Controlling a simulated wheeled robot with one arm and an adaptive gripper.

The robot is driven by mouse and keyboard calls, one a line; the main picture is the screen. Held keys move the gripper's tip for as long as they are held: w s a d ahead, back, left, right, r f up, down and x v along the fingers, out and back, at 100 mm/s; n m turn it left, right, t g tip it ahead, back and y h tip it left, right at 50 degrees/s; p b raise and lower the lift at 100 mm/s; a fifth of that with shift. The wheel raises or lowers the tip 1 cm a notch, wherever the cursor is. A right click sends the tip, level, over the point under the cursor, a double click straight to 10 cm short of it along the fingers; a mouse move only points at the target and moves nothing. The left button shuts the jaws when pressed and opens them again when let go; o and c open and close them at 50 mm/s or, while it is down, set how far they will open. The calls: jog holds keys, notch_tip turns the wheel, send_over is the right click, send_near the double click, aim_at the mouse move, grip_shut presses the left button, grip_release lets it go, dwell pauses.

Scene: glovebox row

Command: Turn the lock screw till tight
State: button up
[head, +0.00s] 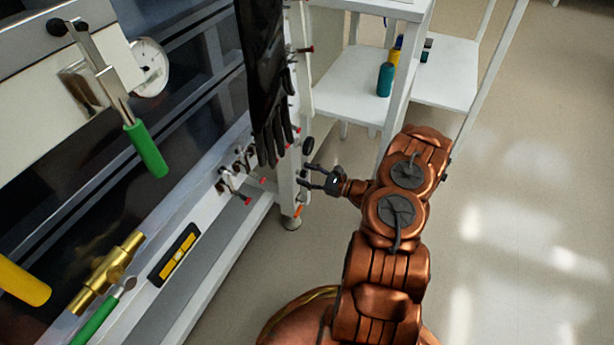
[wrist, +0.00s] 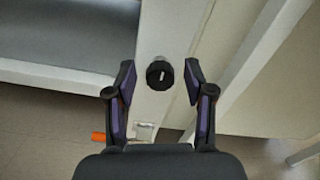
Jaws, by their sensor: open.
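The lock screw shows in the wrist view as a black round knob (wrist: 160,75) with a pale mark on its face, set on a white upright post. My gripper (wrist: 160,84) is open, with one finger on each side of the knob. A gap shows between the knob and each finger. In the head view my gripper (head: 308,176) is at the white post of the glovebox frame, its fingers apart. A black knob (head: 308,145) shows on that post just above the fingers; I cannot tell whether it is the same knob.
A black glove (head: 270,110) hangs just left of my gripper. Small valves with red tips (head: 236,185) line the ledge at left. A white shelf (head: 345,85) holding a teal bottle (head: 385,79) stands behind. The floor (head: 510,230) at right is clear.

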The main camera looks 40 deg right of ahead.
grip_shut()
dwell(0.5)
